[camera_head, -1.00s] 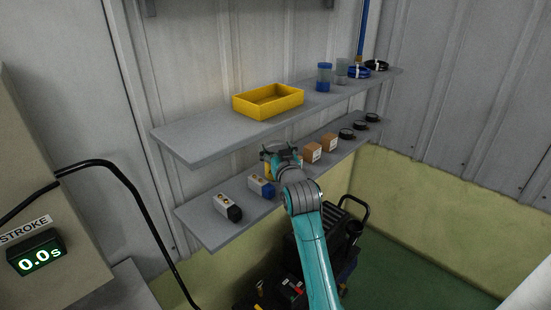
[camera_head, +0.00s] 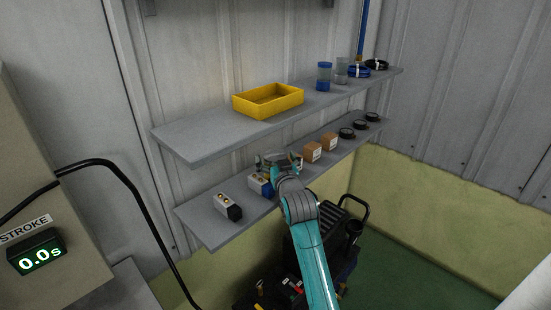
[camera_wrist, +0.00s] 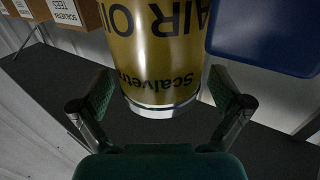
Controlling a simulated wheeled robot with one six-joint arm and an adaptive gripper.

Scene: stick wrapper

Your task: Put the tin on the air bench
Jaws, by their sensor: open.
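The tin (camera_wrist: 160,50) is a yellow cylinder with "AIR OIL" and "Scalvetra" lettering, upside down in the wrist view, and a silver rim. My gripper (camera_wrist: 163,98) is open, with one finger on each side of the tin's rim end. I see no clear grip on it. In the head view my gripper (camera_head: 275,160) is over the lower shelf (camera_head: 205,228), and it mostly hides the tin there. I cannot pick out the air bench in either view.
Valve blocks with blue and black ends (camera_head: 260,184) (camera_head: 228,207) sit left of my gripper, and brown boxes (camera_head: 313,151) to its right. The upper shelf (camera_head: 190,140) overhangs and holds a yellow tray (camera_head: 268,111). A blue object (camera_wrist: 265,40) is close beside the tin.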

